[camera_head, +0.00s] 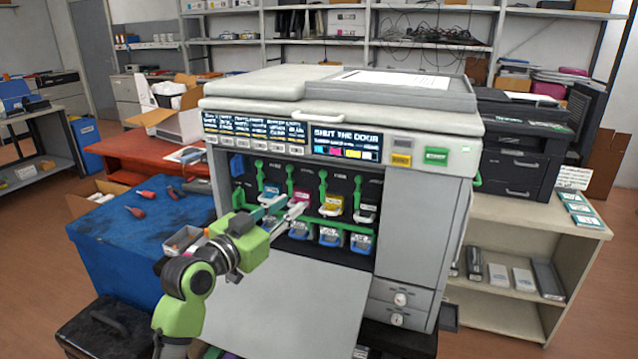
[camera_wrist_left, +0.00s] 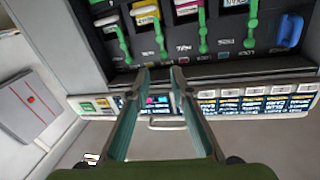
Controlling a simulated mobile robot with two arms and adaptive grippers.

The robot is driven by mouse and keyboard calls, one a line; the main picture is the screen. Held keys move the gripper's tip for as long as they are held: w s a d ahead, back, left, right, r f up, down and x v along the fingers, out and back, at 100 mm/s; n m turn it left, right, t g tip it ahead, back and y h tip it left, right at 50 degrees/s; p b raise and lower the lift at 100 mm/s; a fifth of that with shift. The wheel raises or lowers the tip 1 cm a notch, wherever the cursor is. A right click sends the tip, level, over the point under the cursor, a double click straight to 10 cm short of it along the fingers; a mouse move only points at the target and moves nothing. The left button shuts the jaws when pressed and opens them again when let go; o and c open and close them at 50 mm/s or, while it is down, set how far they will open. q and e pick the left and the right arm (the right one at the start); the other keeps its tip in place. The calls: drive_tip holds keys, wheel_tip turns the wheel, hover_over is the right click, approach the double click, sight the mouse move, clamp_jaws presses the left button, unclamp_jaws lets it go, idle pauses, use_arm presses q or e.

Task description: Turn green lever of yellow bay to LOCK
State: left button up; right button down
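The yellow cartridge (camera_head: 332,203) sits in its bay in the open printer front, between the magenta and black ones; it also shows in the left wrist view (camera_wrist_left: 146,15). Its green lever (camera_head: 322,182) hangs roughly upright just left of it; this lever also shows in the left wrist view (camera_wrist_left: 159,38). The lock markings are too small to read. My left gripper (camera_head: 295,203) is in front of the bays, its fingers apart with nothing between them. In the left wrist view the fingertips (camera_wrist_left: 160,76) are apart from the levers. My right gripper is not in view.
Green levers of the cyan (camera_head: 259,168), magenta (camera_head: 290,177) and black (camera_head: 357,186) bays stand close by. Blue-fronted containers (camera_head: 330,237) sit below. The lowered door (camera_head: 290,290) lies under my arm. The display (camera_head: 345,143) reads "SHUT THE DOOR". A blue table (camera_head: 120,225) stands left.

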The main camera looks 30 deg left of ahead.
sight(323, 180)
use_arm(q)
drive_tip(key=w+p, duration=0.1)
drive_tip(key=w, duration=0.3)
drive_tip(key=w+p, duration=0.1)
drive_tip(key=w, duration=0.4)
drive_tip(key=w+p, duration=0.1)
drive_tip(key=w, duration=0.3)
drive_tip(key=shift+w+a+r, duration=0.15)
drive_tip(key=shift+w+a, duration=0.15)
drive_tip(key=shift+w, duration=0.1)
clamp_jaws()
